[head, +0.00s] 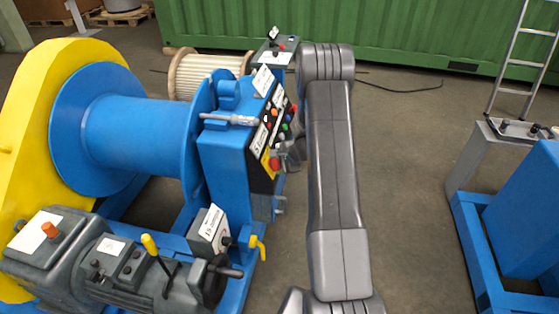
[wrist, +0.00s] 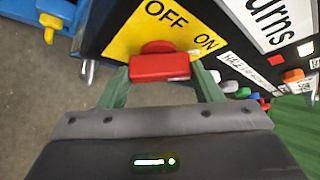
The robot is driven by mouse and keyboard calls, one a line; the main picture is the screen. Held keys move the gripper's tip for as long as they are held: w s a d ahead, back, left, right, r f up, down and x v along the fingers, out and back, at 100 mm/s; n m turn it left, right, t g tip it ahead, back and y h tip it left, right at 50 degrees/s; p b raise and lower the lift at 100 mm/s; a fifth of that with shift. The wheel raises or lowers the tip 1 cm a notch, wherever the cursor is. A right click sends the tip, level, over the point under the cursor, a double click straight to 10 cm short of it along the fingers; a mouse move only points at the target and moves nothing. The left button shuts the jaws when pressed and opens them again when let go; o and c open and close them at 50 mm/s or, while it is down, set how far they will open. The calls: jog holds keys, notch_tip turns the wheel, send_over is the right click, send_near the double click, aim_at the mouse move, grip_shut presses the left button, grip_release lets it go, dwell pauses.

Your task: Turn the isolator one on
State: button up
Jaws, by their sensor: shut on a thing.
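A red isolator handle (wrist: 160,67) sits on a yellow plate (wrist: 128,38) printed OFF and ON, in the wrist view. The handle lies crosswise in that picture, below the word OFF, with ON to its upper right. My gripper (wrist: 161,80) is shut on the handle, one green finger at each end. In the head view, the red handle (head: 275,163) shows on the black panel of the blue cabinet (head: 228,155), and my gripper (head: 287,157) reaches it from the right. I cannot tell whether its pointer is at OFF or ON.
Several coloured buttons (wrist: 264,101) and a white label (wrist: 275,20) lie right of the handle. The blue winch drum (head: 140,125) stands left of the cabinet, and a motor (head: 135,275) with a yellow lever in front. A ladder (head: 520,60) leans at right.

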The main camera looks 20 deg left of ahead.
jog(key=o, duration=1)
jog(key=b+v, duration=0.1)
jog(key=v, duration=1.2)
jog(key=shift+s+d+r, duration=0.1)
jog(key=shift+d+r, duration=0.1)
jog(key=shift+r, duration=0.15)
jog(key=p+x, duration=0.1)
jog(key=x, duration=1.3)
jog(key=shift+s+d+r, duration=0.1)
jog(key=shift+d, duration=0.05)
